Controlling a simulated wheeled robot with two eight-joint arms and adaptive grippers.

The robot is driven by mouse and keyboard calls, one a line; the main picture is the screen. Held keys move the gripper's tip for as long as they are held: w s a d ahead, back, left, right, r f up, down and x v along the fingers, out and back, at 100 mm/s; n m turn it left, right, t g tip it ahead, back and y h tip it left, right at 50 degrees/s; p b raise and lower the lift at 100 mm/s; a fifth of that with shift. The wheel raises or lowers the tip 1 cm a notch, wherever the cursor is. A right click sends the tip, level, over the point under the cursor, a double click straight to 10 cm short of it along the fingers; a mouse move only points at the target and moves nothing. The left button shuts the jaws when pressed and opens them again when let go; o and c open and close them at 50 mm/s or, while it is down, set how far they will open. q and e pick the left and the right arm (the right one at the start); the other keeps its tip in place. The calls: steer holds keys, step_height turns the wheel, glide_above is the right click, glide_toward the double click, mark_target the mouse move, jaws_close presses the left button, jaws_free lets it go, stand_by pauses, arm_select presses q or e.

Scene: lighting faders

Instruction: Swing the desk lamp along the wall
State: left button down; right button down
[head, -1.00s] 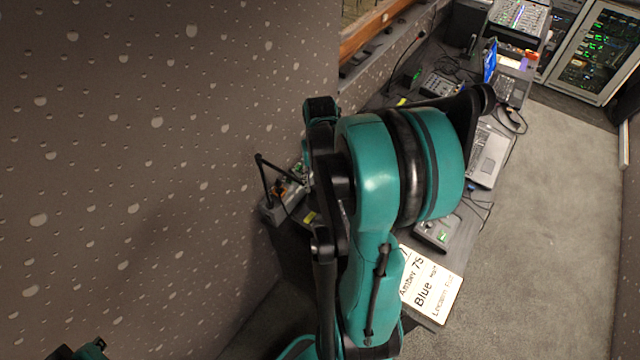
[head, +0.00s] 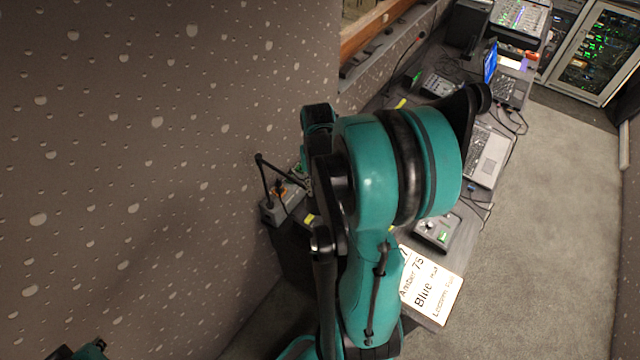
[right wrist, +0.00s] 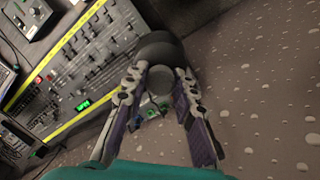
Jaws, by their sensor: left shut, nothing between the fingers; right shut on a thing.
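The desk lamp's thin black jointed arm (head: 266,178) rises beside the dotted wall at the far left end of the desk in the head view. Part of the lamp is hidden behind my teal right arm. In the right wrist view my right gripper (right wrist: 160,82) is shut on a dark round part with a grey disc, which looks like the lamp head (right wrist: 160,50). One finger lies on each side of it. My right gripper is hidden in the head view. My left gripper (head: 85,350) shows only partly at the bottom left edge, shut and empty, away from the lamp.
The dotted wall (head: 150,150) runs along the left. The narrow desk holds a laptop (head: 488,155), a small control box (head: 437,232) and a paper sign (head: 430,285). A fader console (right wrist: 80,60) lies close to my right gripper. Carpet (head: 550,200) is clear at right.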

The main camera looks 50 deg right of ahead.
steer(key=w+a+m+b, duration=0.2)
steer(key=w+a+m, duration=0.25)
steer(key=a, duration=0.55)
steer(key=w+a+m+b, duration=0.25)
steer(key=a+m, duration=0.35)
steer(key=a, duration=0.4)
steer(key=w+a+m+b, duration=0.1)
steer(key=w+a+m, duration=0.4)
steer(key=w, duration=0.5)
steer(key=shift+w+m, duration=0.3)
steer(key=shift+m, duration=0.05)
steer(key=c, duration=1.2)
jaws_free()
step_height(320, 180, up, 12)
steer(key=shift+r, duration=0.1)
steer(key=shift+c, duration=0.4)
